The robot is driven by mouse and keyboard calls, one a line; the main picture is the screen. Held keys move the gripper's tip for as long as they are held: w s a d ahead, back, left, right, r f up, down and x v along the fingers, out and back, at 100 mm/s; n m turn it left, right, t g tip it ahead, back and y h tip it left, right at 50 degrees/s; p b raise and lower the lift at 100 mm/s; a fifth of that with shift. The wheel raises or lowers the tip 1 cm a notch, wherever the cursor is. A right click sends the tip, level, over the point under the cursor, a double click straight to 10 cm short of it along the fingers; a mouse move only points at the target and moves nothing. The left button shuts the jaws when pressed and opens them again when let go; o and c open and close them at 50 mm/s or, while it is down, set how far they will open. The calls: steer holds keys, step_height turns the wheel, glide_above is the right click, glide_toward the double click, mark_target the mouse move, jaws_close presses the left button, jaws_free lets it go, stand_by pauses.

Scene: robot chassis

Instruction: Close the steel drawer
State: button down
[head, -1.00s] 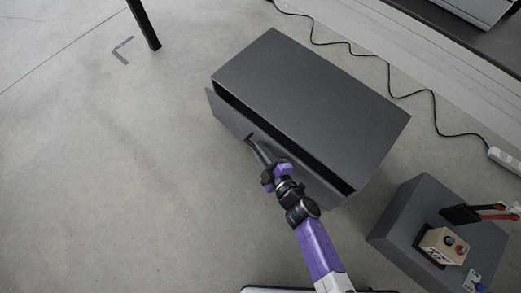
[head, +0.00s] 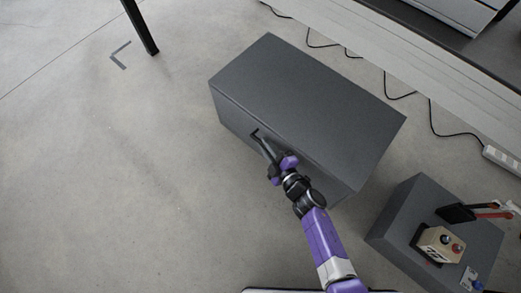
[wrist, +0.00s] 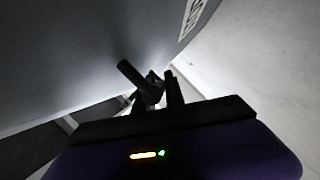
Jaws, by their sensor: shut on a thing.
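The steel drawer's dark grey front (head: 235,117) sits flush against its cabinet (head: 310,105) in the head view, with no gap showing along the top edge. A small dark handle (head: 254,132) is on the drawer front. My gripper (head: 262,143) is at the front and shut on the handle. In the wrist view my gripper (wrist: 155,92) shows as dark fingers close to a large grey surface; the exact grip is in shadow there.
A lower grey box (head: 400,215) stands to the right, bearing a beige button box (head: 440,243) and a red-handled tool (head: 490,213). A black post (head: 140,27) stands at upper left. A cable and power strip (head: 502,160) lie behind. The left floor is clear.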

steer(key=shift+w+d, duration=0.25)
steer(key=shift+d, duration=0.05)
steer(key=c, duration=1.7)
jaws_free()
steer(key=shift+s+d+r+p, duration=0.2)
steer(key=shift+s+p, duration=0.1)
steer(key=p+v, duration=0.3)
steer(key=v, duration=0.4)
steer(key=shift+s+f, duration=0.2)
steer(key=shift+f, duration=0.05)
